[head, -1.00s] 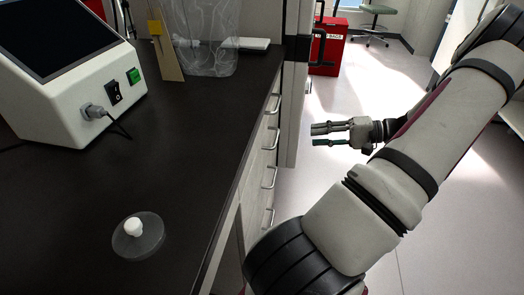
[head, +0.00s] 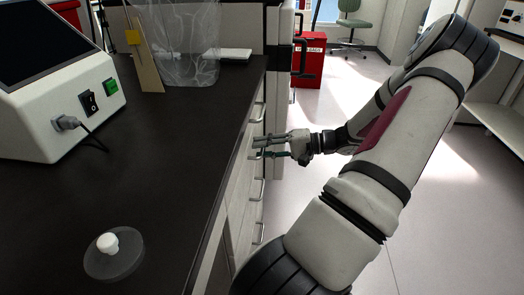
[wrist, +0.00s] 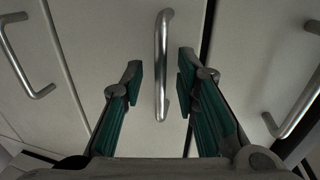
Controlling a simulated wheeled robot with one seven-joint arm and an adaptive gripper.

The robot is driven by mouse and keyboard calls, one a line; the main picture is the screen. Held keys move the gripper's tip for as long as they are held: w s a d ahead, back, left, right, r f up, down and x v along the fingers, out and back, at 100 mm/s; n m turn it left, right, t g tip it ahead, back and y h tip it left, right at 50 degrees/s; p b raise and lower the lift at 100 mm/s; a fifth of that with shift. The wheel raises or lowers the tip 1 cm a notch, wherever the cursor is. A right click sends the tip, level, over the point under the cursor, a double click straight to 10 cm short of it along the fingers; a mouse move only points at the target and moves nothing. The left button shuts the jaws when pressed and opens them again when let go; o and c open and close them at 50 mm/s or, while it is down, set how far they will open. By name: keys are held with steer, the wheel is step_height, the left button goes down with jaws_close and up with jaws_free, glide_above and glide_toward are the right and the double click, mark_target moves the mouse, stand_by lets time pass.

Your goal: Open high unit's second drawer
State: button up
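A light drawer unit (head: 238,185) with a column of silver bar handles stands under the dark counter. Its drawer fronts look shut. My gripper (head: 259,147) is at the second handle from the top in the head view, and its fingers hide part of that handle. In the wrist view my gripper (wrist: 158,85) is open, with green-padded fingers on either side of one silver handle (wrist: 162,60). The fingers show gaps to the handle on both sides. I cannot tell how deep the handle sits between them.
Neighbouring handles show left (wrist: 24,55) and right (wrist: 295,108) in the wrist view. On the dark counter (head: 170,170) are a white device (head: 60,110), a clear disc with a white knob (head: 113,256) and a clear bag (head: 188,45). A red bin (head: 309,62) stands beyond.

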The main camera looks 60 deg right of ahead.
steer(key=shift+w+a, duration=0.1)
steer(key=shift+w, duration=0.15)
jaws_close()
steer(key=shift+s, duration=0.1)
